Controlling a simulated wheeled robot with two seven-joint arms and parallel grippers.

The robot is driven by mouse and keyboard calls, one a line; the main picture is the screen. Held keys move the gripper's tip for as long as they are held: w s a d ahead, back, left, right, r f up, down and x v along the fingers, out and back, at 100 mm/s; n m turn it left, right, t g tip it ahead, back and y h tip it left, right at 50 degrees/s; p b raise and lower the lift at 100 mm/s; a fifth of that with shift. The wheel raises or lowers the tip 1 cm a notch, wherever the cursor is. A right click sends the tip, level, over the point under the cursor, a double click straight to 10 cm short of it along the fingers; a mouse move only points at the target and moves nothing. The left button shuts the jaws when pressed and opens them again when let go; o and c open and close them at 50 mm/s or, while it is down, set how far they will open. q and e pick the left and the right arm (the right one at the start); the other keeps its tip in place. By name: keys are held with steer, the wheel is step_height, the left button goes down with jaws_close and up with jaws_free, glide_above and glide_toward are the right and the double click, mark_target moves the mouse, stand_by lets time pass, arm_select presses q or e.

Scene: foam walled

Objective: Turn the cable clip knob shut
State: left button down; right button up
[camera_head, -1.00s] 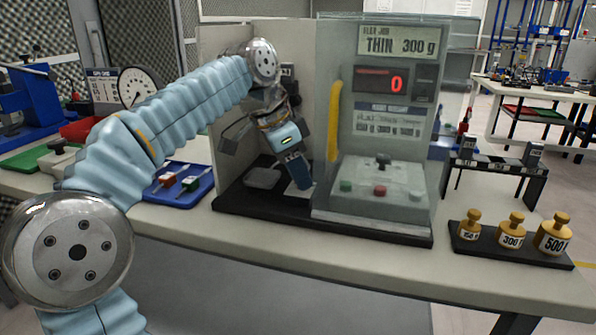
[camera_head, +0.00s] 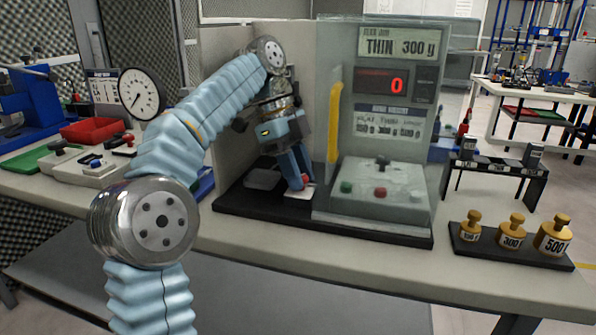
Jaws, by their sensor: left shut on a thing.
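My left gripper (camera_head: 301,181) reaches down inside the open, walled bay left of the glass-fronted box. Its blue fingers are shut around a small red knob (camera_head: 306,180), mostly hidden between the tips. The knob sits just above a small white base (camera_head: 298,194) on the black floor plate (camera_head: 250,200). It appears to be the cable clip's knob, but the clip and any cable are too small or covered to make out. I cannot tell how far the knob is turned. My right gripper is not in view.
A yellow upright bar (camera_head: 334,122) stands close right of the gripper. The glass-fronted box (camera_head: 385,150) has a red display reading 0. A beige wall (camera_head: 228,90) closes the bay's left. Brass weights (camera_head: 512,230) stand in a black tray at right. A dial gauge (camera_head: 138,93) is at left.

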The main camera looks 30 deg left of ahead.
arm_select(q)
steer(key=shift+w+m, duration=0.1)
steer(key=shift+m, duration=0.5)
steer(key=shift+m+g, duration=0.3)
steer(key=c, duration=0.9)
jaws_free()
steer(key=shift+o, duration=0.2)
